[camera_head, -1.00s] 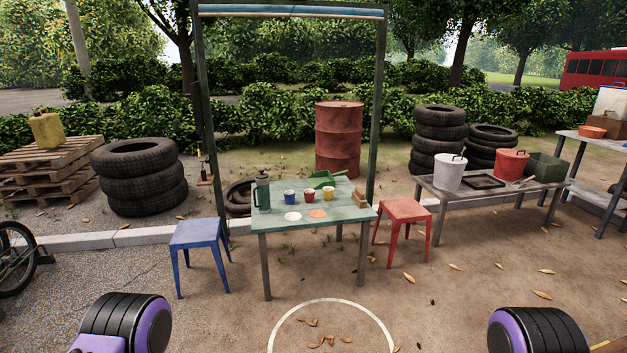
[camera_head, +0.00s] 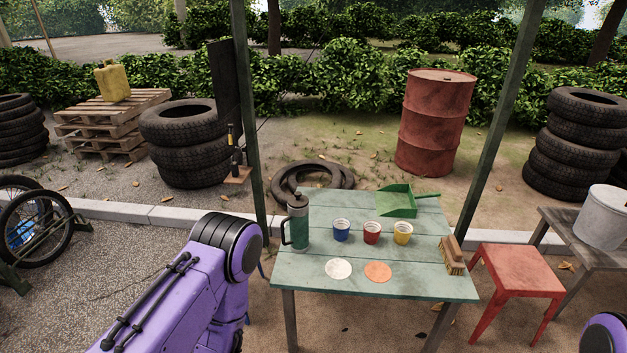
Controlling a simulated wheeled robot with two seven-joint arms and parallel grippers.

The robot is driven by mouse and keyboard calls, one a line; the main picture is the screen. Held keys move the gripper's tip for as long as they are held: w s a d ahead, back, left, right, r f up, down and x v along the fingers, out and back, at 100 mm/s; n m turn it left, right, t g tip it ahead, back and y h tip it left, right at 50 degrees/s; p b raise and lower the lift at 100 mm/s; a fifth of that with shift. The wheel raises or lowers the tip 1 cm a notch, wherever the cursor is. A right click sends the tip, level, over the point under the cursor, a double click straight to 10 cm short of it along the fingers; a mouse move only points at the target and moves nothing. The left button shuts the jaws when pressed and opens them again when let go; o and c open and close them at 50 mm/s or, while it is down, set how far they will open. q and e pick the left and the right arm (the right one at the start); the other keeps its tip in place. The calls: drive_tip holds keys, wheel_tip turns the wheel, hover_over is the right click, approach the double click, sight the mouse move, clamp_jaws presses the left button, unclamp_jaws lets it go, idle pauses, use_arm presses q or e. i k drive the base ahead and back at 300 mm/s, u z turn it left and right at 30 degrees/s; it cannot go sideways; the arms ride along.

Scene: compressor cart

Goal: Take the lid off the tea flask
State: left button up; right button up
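The tea flask (camera_head: 299,228) stands upright at the left side of the green table (camera_head: 330,284). It is dark green with a handle on its left, and its dark lid (camera_head: 297,201) is on top. My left arm reaches in from the lower left, its purple links left of the table; its gripper is not visible. Only a small purple part of my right arm shows at the lower right corner, and its gripper is out of view.
On the table stand blue (camera_head: 341,231), red (camera_head: 372,233) and yellow (camera_head: 403,233) cups, a white disc (camera_head: 338,268), an orange disc (camera_head: 378,272), a green dustpan (camera_head: 398,202) and a brush (camera_head: 452,256). A red stool (camera_head: 516,272) stands right. Green posts rise beside the table.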

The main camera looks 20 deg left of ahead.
sight(298, 200)
drive_tip(key=i, duration=0.5)
drive_tip(key=z, duration=1.6)
drive_tip(key=i, duration=0.75)
drive_tip(key=u, duration=0.95)
